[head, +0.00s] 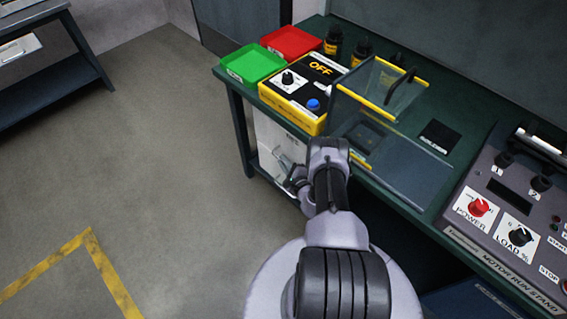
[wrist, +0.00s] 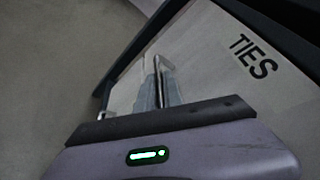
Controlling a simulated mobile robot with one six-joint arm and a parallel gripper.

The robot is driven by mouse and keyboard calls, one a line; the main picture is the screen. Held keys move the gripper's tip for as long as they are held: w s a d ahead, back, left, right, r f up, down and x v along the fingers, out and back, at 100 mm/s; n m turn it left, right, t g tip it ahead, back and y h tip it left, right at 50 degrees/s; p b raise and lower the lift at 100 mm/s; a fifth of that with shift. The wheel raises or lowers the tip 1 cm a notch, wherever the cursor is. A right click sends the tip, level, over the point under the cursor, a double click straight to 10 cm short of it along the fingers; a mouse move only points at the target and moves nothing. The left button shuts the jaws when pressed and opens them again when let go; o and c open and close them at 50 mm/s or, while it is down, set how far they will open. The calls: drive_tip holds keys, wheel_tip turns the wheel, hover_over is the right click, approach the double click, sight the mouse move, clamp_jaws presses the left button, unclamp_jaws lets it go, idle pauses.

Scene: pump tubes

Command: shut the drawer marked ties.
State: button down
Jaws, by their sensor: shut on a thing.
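The drawer marked ties has a pale front that fills much of the wrist view, with the black word TIES (wrist: 254,56) at the right. In the head view a pale front (head: 283,138) shows under the green bench, partly hidden by my arm. My gripper (wrist: 158,84) is shut on the drawer's thin metal handle (wrist: 166,63). In the head view my gripper (head: 292,176) is small and partly covered by my wrist. I cannot tell how far the drawer stands out.
The green bench edge (head: 237,103) runs above the drawer. On the bench are a green tray (head: 252,64), a red tray (head: 291,43), a yellow control box (head: 300,88), a clear guard (head: 390,90) and a motor run stand (head: 500,225).

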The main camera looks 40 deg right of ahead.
drive_tip(key=shift+d, duration=0.5)
drive_tip(key=c, duration=1.5)
unclamp_jaws()
drive_tip(key=shift+a, duration=0.1)
drive_tip(key=p+v, duration=0.7)
drive_tip(key=v, duration=1)
drive_tip(key=shift+s, duration=0.25)
